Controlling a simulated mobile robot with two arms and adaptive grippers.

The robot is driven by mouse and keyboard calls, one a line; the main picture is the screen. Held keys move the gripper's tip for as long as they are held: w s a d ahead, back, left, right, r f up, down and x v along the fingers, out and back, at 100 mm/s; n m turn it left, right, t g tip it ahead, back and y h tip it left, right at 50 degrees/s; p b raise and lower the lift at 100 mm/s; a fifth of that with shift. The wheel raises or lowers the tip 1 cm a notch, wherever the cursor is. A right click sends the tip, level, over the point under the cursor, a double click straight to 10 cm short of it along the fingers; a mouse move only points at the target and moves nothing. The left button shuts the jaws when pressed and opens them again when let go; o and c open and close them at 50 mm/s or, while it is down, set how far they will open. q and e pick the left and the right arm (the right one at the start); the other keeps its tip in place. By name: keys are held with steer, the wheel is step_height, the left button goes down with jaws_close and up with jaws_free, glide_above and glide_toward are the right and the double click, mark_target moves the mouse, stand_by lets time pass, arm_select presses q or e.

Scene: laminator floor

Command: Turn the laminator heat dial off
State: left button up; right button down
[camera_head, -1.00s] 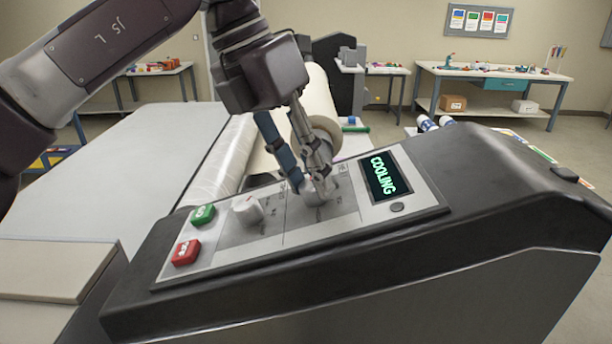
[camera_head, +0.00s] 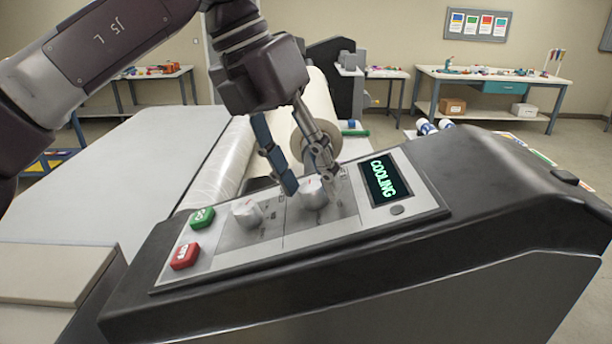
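The laminator's slanted control panel (camera_head: 290,236) carries two pale round dials. The right dial (camera_head: 312,193) sits next to the display, and the left dial (camera_head: 247,213) is nearer the buttons. The dial's top is in plain view between the fingers. The small panel markings are too blurred to read. My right gripper is not in view.
A green button (camera_head: 202,218) and a red button (camera_head: 185,256) sit at the panel's left end. A small round button (camera_head: 397,210) is below the display. The dark laminator housing (camera_head: 480,190) rises at right.

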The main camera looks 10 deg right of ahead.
arm_select(q)
steer(key=v, duration=1.2)
